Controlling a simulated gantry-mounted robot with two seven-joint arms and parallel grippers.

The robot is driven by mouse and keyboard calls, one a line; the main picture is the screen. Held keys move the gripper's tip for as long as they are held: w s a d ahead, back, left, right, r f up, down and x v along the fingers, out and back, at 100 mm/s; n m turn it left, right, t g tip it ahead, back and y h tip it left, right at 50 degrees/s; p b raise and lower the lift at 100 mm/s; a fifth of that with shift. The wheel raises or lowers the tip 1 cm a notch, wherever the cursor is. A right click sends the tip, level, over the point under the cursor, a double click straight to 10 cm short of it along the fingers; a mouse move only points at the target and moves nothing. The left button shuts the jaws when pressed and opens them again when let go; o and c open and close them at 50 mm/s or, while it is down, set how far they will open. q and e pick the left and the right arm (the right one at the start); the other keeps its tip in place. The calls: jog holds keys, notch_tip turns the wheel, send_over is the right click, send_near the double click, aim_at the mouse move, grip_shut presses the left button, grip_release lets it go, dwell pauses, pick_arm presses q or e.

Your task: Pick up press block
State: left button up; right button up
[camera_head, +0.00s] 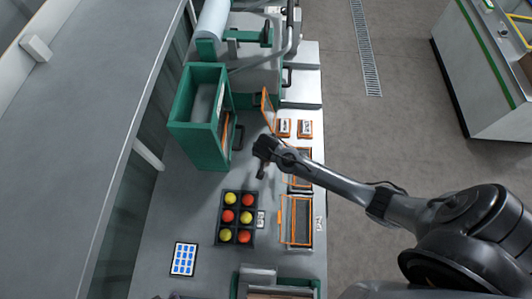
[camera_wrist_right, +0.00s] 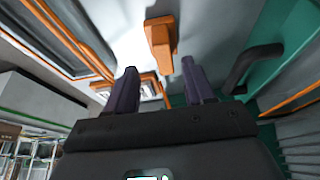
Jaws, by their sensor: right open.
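An orange block (camera_wrist_right: 160,42), which I take to be the press block, shows in the right wrist view. It is ahead of my right gripper (camera_wrist_right: 159,66), between the lines of its two fingers. The fingers are apart with nothing between them; the block looks beyond the tips, not touching. I cannot make out the block for certain there. My left gripper is not in view.
A green cabinet (camera_head: 183,128) with a dark handle stands left of the gripper. A black tray (camera_head: 238,195) holds red and yellow tomatoes.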

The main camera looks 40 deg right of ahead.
jog(key=shift+w+x, duration=0.15)
jog(key=shift+x, duration=1.2)
jog(key=shift+w+x, duration=0.15)
jog(key=shift+x, duration=1.25)
jog(key=shift+a+r, duration=0.1)
grip_shut()
notch_tip(320, 180, up, 10)
jog(key=shift+f, duration=0.1)
